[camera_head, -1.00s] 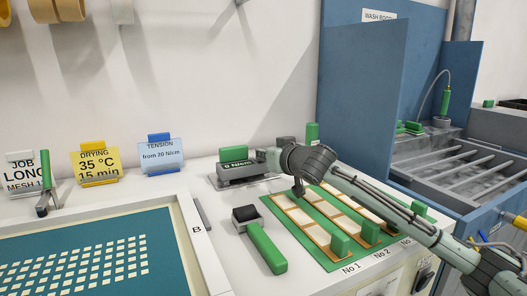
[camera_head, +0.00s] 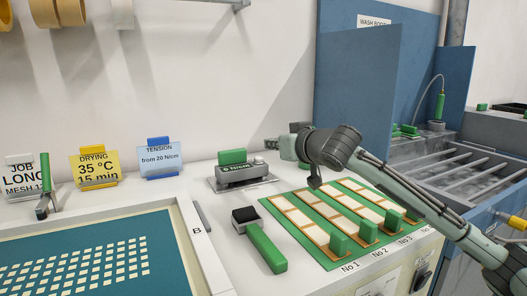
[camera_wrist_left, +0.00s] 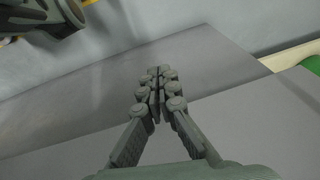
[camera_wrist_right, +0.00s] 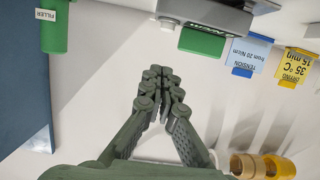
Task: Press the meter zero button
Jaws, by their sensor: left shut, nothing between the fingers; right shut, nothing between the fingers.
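The tension meter (camera_head: 242,174) is a grey box with a green handle on top and a small display, standing on a plate on the bench by the wall. A small round knob (camera_head: 258,160), possibly the zero button, shows at its right end. My right gripper (camera_head: 287,148) is shut and empty, above and to the right of the meter, apart from it. In the right wrist view its fingertips (camera_wrist_right: 160,75) meet, with the meter (camera_wrist_right: 215,16) and round knob (camera_wrist_right: 167,24) beyond them. My left gripper (camera_wrist_left: 155,74) is shut and empty, outside the head view.
A green board (camera_head: 320,252) with framed strips and green blocks lies right of the meter. A green-handled tool (camera_head: 266,247) lies in front. Sign cards (camera_head: 160,159) stand to the left, near a screen frame (camera_head: 191,251). A blue wash booth (camera_head: 359,93) rises behind my right arm.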

